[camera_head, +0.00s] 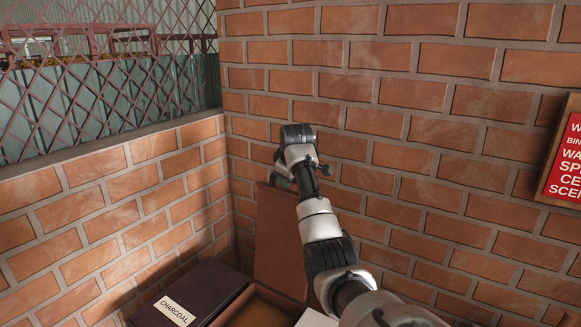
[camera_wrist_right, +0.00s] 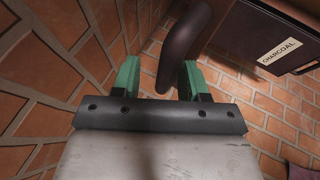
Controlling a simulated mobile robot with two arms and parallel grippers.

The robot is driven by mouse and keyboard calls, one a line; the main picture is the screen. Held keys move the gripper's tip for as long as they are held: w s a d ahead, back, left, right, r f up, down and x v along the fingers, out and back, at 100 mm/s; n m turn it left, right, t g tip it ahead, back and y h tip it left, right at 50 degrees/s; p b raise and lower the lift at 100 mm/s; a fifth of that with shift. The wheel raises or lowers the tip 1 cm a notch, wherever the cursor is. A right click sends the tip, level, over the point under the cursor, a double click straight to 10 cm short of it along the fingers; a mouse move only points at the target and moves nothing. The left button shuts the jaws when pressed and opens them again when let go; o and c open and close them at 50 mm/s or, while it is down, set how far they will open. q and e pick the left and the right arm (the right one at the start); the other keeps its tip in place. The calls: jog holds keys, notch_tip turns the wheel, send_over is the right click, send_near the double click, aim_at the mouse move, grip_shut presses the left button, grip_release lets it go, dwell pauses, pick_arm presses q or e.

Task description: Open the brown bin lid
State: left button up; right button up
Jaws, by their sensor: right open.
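The brown bin lid (camera_head: 276,240) stands raised, nearly upright, against the brick wall at the back of its bin (camera_head: 290,303). The bin's open top shows brown contents, partly cut off by the frame. My right arm reaches over from the lower right, with my right gripper (camera_head: 284,168) at the lid's upper edge. In the right wrist view my right gripper (camera_wrist_right: 158,75) is open, its green fingers apart. A dark brown curved handle (camera_wrist_right: 185,45) shows between and beyond the fingers; whether they touch it I cannot tell. My left gripper is not in view.
A dark bin labelled CHARCOAL (camera_head: 200,284) stands closed to the left of the brown bin. Brick walls (camera_head: 130,200) close in the corner behind and left. A red sign (camera_head: 567,160) hangs on the right wall. A metal lattice (camera_head: 100,60) tops the left wall.

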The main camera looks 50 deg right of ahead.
jog(key=b+v, duration=0.2)
jog(key=v, duration=0.7)
jog(key=shift+r, duration=0.25)
jog(key=shift+s, duration=0.1)
